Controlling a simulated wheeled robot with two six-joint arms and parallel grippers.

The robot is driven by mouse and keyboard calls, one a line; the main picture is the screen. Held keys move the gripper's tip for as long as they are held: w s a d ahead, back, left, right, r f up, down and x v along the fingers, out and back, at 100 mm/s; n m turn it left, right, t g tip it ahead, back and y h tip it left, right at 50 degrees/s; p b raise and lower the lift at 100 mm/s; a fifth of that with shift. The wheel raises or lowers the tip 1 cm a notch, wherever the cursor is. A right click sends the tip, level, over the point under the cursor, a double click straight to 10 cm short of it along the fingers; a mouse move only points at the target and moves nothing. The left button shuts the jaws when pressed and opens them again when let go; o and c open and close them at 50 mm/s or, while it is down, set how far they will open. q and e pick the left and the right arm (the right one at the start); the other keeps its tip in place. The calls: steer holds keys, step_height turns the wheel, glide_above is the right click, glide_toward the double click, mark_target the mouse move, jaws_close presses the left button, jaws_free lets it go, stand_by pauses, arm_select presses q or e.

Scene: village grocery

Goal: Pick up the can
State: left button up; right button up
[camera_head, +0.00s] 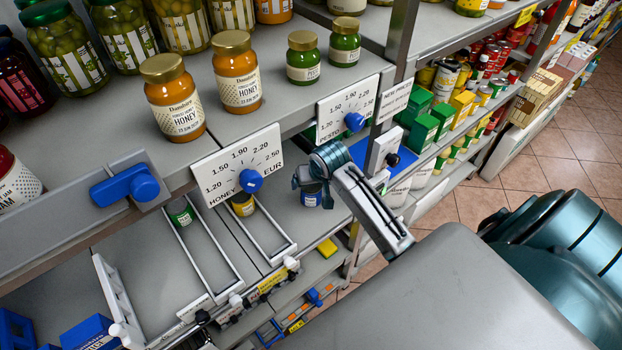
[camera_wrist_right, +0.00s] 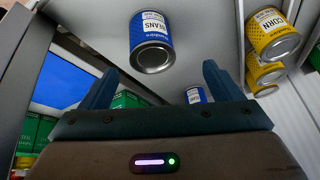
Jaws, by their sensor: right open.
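A blue beans can (camera_wrist_right: 152,42) stands on the grey shelf, just beyond my right gripper (camera_wrist_right: 159,69) in the right wrist view. Its label reads upside down there. My right gripper is open, with the can between the lines of its fingers but apart from them and nothing held. A second blue can (camera_wrist_right: 195,95) shows partly behind the right finger. In the head view my right gripper partly hides a blue can (camera_head: 311,198) on the lower shelf. My left gripper is not in view.
Yellow corn cans (camera_wrist_right: 272,36) stand to the right in the wrist view. In the head view, a yellow can (camera_head: 243,207) and a green can (camera_head: 181,214) sit in neighbouring lanes. The upper shelf with honey jars (camera_head: 236,80) and price dials (camera_head: 250,180) overhangs the lower shelf.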

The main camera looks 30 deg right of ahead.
mark_target(312, 189)
steer(key=shift+w+d+r+n+g+h, duration=0.15)
steer(key=shift+w+r+n+g+h, duration=0.15)
steer(key=shift+w+r+g, duration=0.1)
steer(key=p+x, duration=0.1)
steer(key=x, duration=0.4)
steer(key=shift+s+d+f, duration=0.1)
steer(key=shift+s, duration=0.05)
steer(key=shift+w+d+f+p, duration=0.1)
steer(key=shift+w+f+p, duration=0.1)
steer(key=shift+f+p, duration=0.35)
steer(key=p+x, duration=0.1)
steer(key=x, duration=0.1)
steer(key=shift+w+d+f, duration=0.15)
steer(key=shift+d+f, duration=0.05)
steer(key=shift+f, duration=0.15)
steer(key=shift+w+f+p, duration=0.25)
steer(key=shift+f+p, duration=0.05)
steer(key=shift+f, duration=0.35)
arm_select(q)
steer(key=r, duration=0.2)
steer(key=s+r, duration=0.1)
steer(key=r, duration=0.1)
